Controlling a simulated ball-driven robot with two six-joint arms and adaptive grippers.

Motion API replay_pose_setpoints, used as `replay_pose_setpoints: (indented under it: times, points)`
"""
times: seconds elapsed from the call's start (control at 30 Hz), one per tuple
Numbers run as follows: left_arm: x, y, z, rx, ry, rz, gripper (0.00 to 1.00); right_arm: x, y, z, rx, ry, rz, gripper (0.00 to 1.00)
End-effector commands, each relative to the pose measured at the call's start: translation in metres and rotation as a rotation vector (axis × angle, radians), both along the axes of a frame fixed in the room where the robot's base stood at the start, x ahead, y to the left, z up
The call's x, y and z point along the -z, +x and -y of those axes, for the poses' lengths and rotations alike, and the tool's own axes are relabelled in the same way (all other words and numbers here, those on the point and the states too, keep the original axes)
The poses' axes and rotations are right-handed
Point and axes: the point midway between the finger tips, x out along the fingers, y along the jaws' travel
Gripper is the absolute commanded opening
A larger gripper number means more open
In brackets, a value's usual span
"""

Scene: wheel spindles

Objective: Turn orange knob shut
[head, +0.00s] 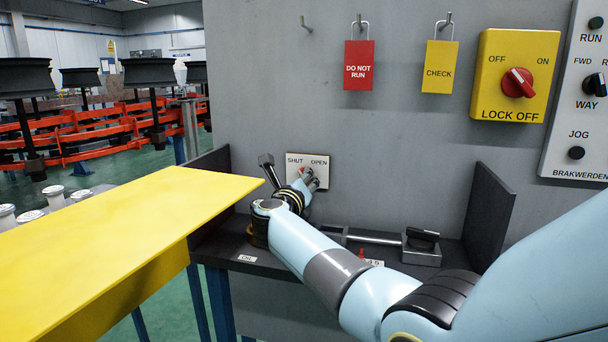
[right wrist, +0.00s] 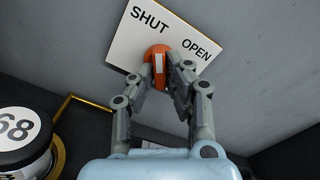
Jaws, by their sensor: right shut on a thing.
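The orange knob (right wrist: 157,57) sits on a white plate (right wrist: 122,45) marked SHUT and OPEN, fixed to the grey wall. In the right wrist view its white bar runs roughly up and down, upper end towards the word SHUT. My right gripper (right wrist: 166,73) is shut on the knob, one finger on each side, with the fingers hiding its lower sides. In the head view the plate (head: 294,160) is above the left part of the shelf, and my right gripper (head: 311,183) covers most of the knob. My left gripper is not in view.
A black shelf (head: 268,262) with upright end plates runs below the knob. A metal device with a black top (head: 421,246) stands on it. A yellow surface (head: 110,245) lies at left. Red (head: 359,66) and yellow (head: 440,67) tags hang above, left of the lock-off box (head: 494,66).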

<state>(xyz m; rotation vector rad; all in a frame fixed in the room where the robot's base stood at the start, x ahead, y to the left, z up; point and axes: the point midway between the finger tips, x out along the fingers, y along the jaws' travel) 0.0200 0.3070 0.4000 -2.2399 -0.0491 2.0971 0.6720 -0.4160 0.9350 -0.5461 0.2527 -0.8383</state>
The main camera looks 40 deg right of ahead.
Motion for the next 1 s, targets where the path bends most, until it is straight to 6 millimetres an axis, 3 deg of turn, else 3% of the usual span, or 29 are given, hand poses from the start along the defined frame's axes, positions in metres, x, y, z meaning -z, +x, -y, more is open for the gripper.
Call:
replay_pose_setpoints:
  times: [0.03,0.4,0.97,1.0]
  points:
    - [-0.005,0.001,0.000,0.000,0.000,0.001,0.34,-0.009,0.002,0.002,0.000,-0.025,-0.015,0.00]
    - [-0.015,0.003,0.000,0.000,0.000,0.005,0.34,-0.008,0.002,0.002,0.001,-0.131,-0.136,0.00]
    - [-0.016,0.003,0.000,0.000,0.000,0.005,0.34,-0.009,0.002,0.002,0.001,-0.149,-0.155,0.00]
    - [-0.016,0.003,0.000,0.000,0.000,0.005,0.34,-0.009,0.002,0.002,0.001,-0.149,-0.155,0.16]
